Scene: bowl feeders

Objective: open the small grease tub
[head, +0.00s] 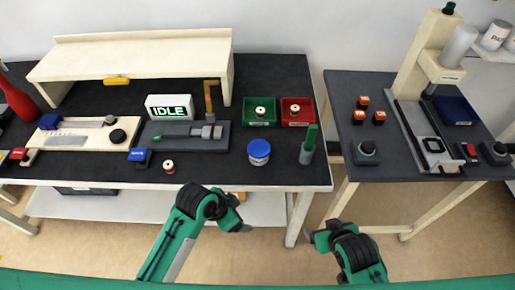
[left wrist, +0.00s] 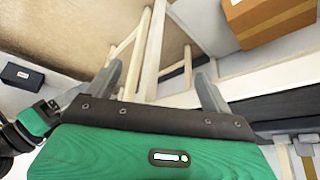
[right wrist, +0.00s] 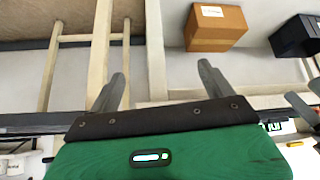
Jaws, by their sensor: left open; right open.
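The small grease tub (head: 259,152) stands upright on the dark table near its front right, with a blue lid on a white body. Its lid appears to be on. My left gripper (head: 243,226) is in front of the table edge, below the tub in the head view, open and empty. Its two fingers are spread apart in the left wrist view (left wrist: 160,85). My right gripper (head: 312,236) is off the table's front right corner, open and empty. Its fingers are spread in the right wrist view (right wrist: 158,85). The tub is not visible in either wrist view.
Green (head: 259,123) and red (head: 309,130) bins with spools stand behind the tub. A loose spool (head: 169,167) and a grey fixture (head: 170,142) lie to the left. A second table (head: 395,160) with a press stands right, across a gap.

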